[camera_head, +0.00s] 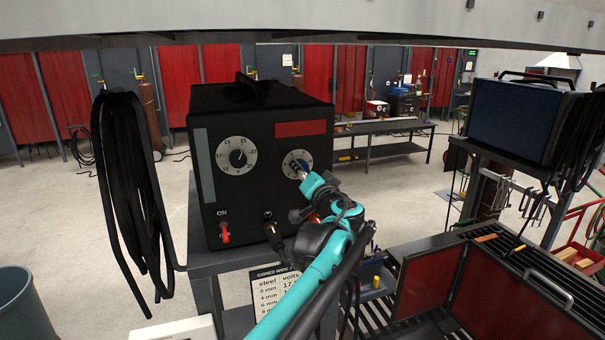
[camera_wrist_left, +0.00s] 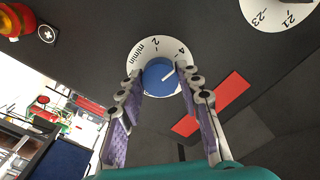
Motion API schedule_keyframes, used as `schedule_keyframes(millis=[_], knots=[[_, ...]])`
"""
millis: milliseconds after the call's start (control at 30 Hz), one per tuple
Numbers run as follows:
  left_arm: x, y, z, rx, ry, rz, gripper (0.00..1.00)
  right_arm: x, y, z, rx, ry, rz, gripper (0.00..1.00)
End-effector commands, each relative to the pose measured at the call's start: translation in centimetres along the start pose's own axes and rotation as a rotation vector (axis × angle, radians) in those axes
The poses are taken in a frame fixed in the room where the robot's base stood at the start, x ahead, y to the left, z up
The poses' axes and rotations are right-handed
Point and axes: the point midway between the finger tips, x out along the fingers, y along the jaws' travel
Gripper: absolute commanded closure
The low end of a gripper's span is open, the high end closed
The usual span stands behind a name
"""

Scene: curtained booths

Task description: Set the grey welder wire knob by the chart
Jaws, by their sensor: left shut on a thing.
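The dark grey, nearly black welder (camera_head: 262,190) stands on a cart with two white dials on its front. Its right dial (camera_wrist_left: 148,50) is marked m/min, 2 and 4 in the wrist view and carries a blue knob (camera_wrist_left: 157,80) with a white pointer line. The line points toward the 4. My left gripper (camera_head: 301,172) is shut on this knob, with a finger on either side (camera_wrist_left: 161,82). In the head view the gripper hides part of the dial. The chart (camera_head: 270,289) hangs below the welder, partly hidden by my left arm. My right gripper is out of view.
The left dial (camera_head: 236,156) and an orange-red ON switch (camera_head: 225,233) are on the welder's front. A coiled black cable (camera_head: 135,190) hangs at left. A blue machine (camera_head: 520,120) stands at right above a slatted bench (camera_head: 490,250). Open floor lies behind.

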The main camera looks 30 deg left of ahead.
Motion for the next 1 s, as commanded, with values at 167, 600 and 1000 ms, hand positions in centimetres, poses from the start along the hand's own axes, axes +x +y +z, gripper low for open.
schedule_keyframes(millis=[167,600,1000], knots=[[0.0,0.02,0.0,0.168,0.001,0.0,0.94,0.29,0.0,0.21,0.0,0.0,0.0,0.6],[0.0,0.0,-0.01,0.586,0.001,0.0,0.94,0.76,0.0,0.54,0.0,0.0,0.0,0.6],[0.0,-0.01,-0.04,0.965,0.001,0.0,0.94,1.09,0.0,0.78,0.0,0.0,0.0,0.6]])
